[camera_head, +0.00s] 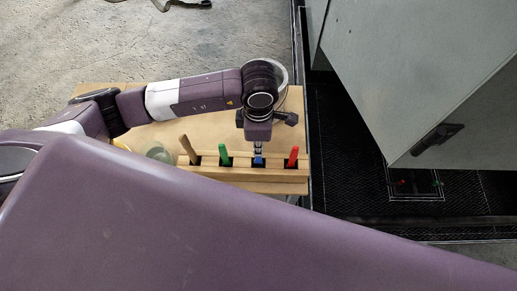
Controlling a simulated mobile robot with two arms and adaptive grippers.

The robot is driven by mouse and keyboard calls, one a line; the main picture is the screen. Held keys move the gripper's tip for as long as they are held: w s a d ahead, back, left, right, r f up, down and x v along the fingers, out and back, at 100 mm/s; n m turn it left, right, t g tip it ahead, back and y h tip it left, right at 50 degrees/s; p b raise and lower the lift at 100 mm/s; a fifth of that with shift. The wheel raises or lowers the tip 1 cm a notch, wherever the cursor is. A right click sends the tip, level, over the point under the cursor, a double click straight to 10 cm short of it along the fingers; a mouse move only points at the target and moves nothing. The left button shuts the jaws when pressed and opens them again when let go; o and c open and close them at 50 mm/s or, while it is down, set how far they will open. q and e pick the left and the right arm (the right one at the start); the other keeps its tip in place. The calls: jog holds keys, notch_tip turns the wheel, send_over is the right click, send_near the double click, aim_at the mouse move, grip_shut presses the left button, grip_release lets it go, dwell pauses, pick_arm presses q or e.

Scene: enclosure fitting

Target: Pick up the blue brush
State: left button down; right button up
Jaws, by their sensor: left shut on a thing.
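The blue brush (259,162) stands in a slot of the wooden holder (225,173), between the green brush and the red one. Only a small blue part of it shows under the gripper. My left gripper (258,150) points down right over that slot and is shut on the blue brush. The brush's lower part is hidden in the holder. My right gripper is not in view.
In the holder also stand a brown brush (188,149), a green brush (224,154) and a red brush (293,156). A glass-like round thing (157,151) is left of it on the wooden table (205,131). A grey cabinet (410,65) stands at the right.

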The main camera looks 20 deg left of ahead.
pick_arm(q)
notch_tip(320, 180, up, 18)
jog(key=b, duration=0.3)
jog(key=shift+f, duration=0.1)
dwell(0.7)
